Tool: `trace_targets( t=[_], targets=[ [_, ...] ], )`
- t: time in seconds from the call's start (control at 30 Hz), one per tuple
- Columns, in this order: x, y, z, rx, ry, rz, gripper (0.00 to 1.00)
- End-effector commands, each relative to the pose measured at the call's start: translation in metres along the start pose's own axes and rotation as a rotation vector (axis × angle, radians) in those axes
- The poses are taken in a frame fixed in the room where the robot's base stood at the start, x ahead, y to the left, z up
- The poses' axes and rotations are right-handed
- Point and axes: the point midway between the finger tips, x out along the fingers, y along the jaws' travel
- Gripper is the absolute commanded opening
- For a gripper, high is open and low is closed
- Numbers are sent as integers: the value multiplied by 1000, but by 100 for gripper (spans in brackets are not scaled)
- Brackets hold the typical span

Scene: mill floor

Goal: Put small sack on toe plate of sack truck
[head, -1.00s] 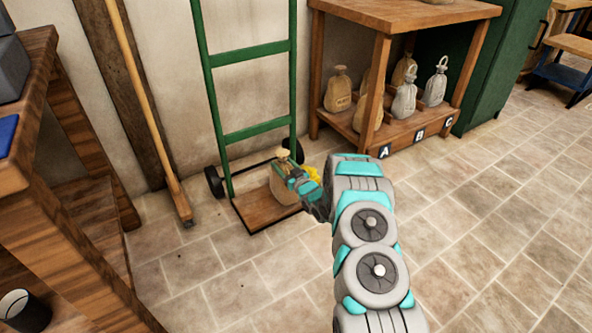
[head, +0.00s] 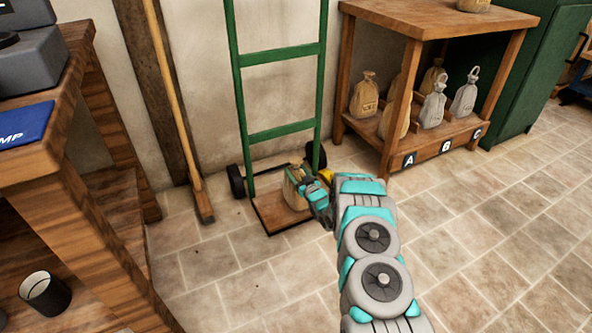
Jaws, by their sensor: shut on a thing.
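The green sack truck (head: 283,133) stands upright against the wall in the head view, with its brown toe plate (head: 270,215) low over the floor. A small tan sack (head: 293,190) is at the toe plate, in front of the truck's frame. My gripper (head: 304,184) reaches in from the right and is shut on the sack. The gripper and wrist hide part of the sack. I cannot tell whether the sack's base touches the plate.
A wooden shelf (head: 430,20) with several sacks on its lower board, labelled A, B and C, stands to the right. A broom (head: 178,110) leans on the wall at left. A wooden bench (head: 60,170) with a dark cup (head: 45,294) fills the left side. Tiled floor at right is clear.

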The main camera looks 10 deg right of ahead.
Motion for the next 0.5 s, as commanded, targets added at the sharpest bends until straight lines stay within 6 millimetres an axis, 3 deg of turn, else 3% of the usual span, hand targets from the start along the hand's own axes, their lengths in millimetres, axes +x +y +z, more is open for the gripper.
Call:
trace_targets(
  t=[0.1,0.13,0.4,0.5],
  targets=[
    [1,0,-3,-2,6,0,0],
    [1,0,-2,-1,4,0,67],
    [0,0,-1,-1,2,0,96],
    [0,0,0,-1,2,0,96]
  ],
)
